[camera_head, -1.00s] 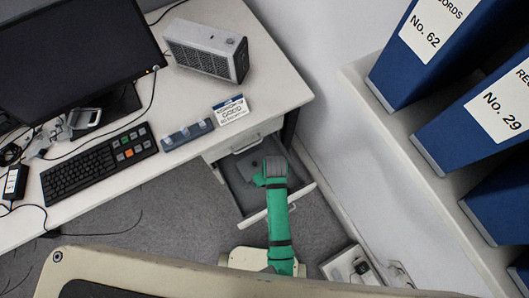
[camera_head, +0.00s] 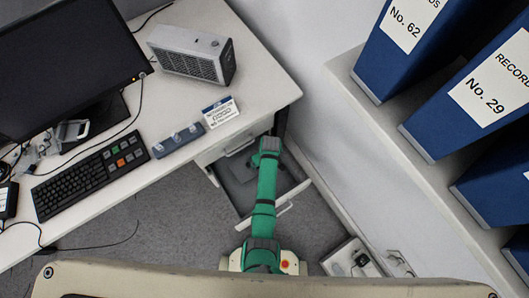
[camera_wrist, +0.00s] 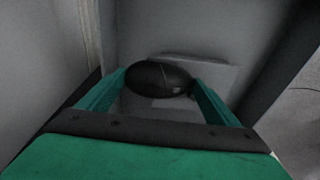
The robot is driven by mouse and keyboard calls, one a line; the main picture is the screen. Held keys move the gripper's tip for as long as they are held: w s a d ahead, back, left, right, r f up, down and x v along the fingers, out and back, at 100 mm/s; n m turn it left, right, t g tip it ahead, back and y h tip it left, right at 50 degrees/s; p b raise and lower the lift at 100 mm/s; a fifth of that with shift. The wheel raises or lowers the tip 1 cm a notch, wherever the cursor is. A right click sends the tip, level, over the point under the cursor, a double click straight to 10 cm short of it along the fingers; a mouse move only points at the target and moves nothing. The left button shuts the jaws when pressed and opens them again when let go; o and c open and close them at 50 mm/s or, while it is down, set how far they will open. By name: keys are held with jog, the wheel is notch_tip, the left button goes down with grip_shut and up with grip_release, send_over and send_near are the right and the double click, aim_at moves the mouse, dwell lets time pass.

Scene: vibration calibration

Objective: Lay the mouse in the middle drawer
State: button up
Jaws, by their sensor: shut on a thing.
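A black computer mouse (camera_wrist: 158,78) sits between the green fingers of my gripper (camera_wrist: 160,84) in the wrist view, and the fingers are shut on it. Grey drawer walls and floor surround it there; whether the mouse touches the floor is hard to tell. In the head view an open drawer (camera_head: 285,211) sticks out below a closed upper drawer of the desk. My green arm reaches over its front, and its end is over the drawer's inside near the cabinet. The fingers and the mouse are hidden in the head view.
The white desk (camera_head: 262,82) carries a monitor (camera_head: 60,65), a keyboard (camera_head: 92,177), a grey heater-like box (camera_head: 190,54) and a small sign (camera_head: 220,112). Blue binders (camera_head: 490,85) stand on a shelf at right. A wall is close to the drawer's right side.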

jog(key=shift+f, duration=0.75)
jog(key=shift+f, duration=0.2)
jog(key=o, duration=1)
notch_tip(320, 180, up, 12)
jog(key=s+d, duration=0.1)
jog(key=s+d+r+m+t+h, duration=0.25)
jog(key=s+d+t, duration=0.35)
jog(key=s+d, duration=0.5)
jog(key=s+a+r+m+t, duration=0.1)
jog(key=s+a+r+t, duration=0.1)
jog(key=s+r, duration=0.3)
jog(key=s+a+r+m+t+y, duration=0.1)
jog(key=s+r, duration=0.5)
jog(key=r, duration=0.8)
jog(key=s+a+r+m+t, duration=0.2)
jog(key=s+a+r+t, duration=0.3)
jog(key=r, duration=0.4)
jog(key=shift+s+a+r+m, duration=0.3)
jog(key=shift+s+a, duration=0.2)
jog(key=shift+a, duration=0.35)
jog(key=shift+f+y, duration=0.1)
jog(key=shift+y, duration=0.15)
